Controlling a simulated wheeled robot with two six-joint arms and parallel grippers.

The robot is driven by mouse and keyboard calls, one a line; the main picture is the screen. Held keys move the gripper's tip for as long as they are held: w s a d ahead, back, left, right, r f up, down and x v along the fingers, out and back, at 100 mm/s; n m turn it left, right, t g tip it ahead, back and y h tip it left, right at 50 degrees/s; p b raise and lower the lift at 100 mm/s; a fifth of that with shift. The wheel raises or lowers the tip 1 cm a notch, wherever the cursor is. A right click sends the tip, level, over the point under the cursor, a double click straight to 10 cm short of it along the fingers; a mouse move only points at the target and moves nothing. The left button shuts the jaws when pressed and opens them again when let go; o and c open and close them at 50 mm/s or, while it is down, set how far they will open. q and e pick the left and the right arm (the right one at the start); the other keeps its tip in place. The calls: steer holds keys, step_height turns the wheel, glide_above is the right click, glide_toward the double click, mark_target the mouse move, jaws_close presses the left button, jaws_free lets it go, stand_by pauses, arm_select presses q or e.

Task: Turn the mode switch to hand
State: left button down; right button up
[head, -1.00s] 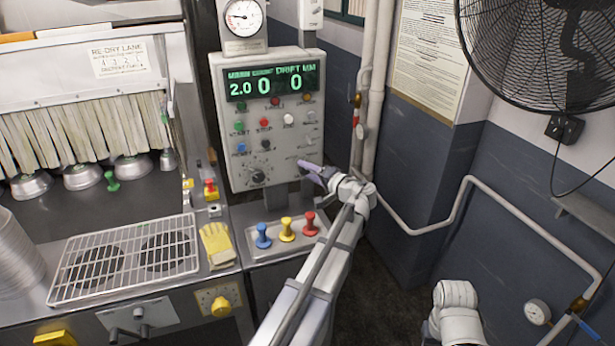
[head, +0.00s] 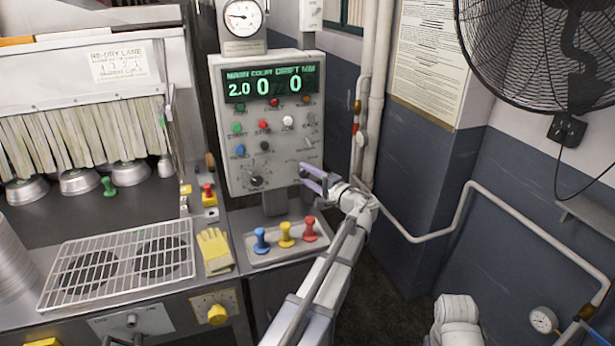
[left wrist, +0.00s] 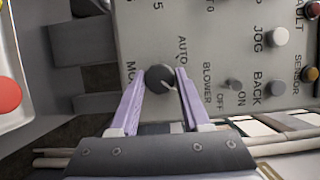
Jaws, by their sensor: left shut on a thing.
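The mode switch is a round black knob (left wrist: 157,79) with a pale pointer line, on the grey control panel (head: 232,120). My right gripper is out of view.
A larger dial (head: 256,181) sits left of the gripper. The blower toggle (left wrist: 232,85) and jog button (left wrist: 276,37) are close by. Below stands a tray with blue (head: 261,241), yellow (head: 286,235) and red (head: 309,230) handled pieces. A pipe (head: 362,130) runs right of the panel.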

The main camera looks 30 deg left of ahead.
arm_select(q)
steer(key=shift+c, duration=1.9)
jaws_free()
steer(key=v, duration=0.8)
steer(key=s+d+f+g+h, duration=0.3)
steer(key=s+d+f+h, duration=0.5)
steer(key=s+d+f, duration=0.3)
steer(key=s+d+f+g+h, duration=0.2)
steer(key=s+d+f+h, duration=0.6)
steer(key=s+d+f, duration=0.3)
steer(key=s+d, duration=0.3)
steer(key=d, duration=0.3)
steer(key=shift+s+d+g, duration=0.2)
steer(key=shift+d+g, duration=0.15)
steer(key=shift+g, duration=0.05)
